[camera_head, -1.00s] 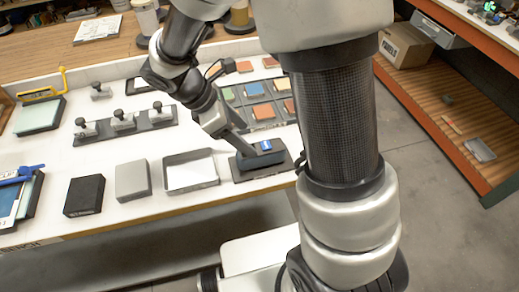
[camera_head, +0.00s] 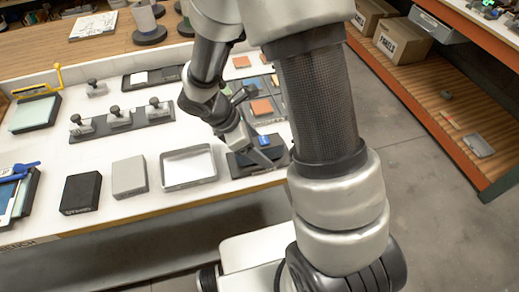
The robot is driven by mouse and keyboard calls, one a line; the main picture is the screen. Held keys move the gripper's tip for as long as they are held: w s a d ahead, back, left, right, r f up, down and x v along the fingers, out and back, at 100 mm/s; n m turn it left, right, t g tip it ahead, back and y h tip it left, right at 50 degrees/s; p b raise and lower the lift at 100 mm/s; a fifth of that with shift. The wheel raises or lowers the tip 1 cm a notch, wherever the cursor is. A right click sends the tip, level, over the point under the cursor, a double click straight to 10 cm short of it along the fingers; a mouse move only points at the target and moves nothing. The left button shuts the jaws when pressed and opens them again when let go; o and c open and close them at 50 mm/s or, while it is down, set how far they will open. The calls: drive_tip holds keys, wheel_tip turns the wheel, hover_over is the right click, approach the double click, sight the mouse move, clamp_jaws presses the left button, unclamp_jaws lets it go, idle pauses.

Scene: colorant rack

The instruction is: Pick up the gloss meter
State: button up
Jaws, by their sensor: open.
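The gloss meter appears to be the small dark block with a blue label (camera_head: 264,140), on a black pad (camera_head: 240,171) at the front right of the white table. My gripper (camera_head: 259,151) reaches down from the upper left, right at this block. Its fingers are open and overlap the block in the picture. I cannot tell whether they touch it or stand on both sides of it. My gripper hides part of the block and pad.
A white-floored grey tray (camera_head: 188,167) stands just left of the pad. Farther left are a grey block (camera_head: 130,177) and a black block (camera_head: 81,193). Coloured sample tiles (camera_head: 262,107) lie behind my gripper. A rack with knobbed weights (camera_head: 119,117) stands farther back.

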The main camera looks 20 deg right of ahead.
drive_tip(key=c, duration=1.5)
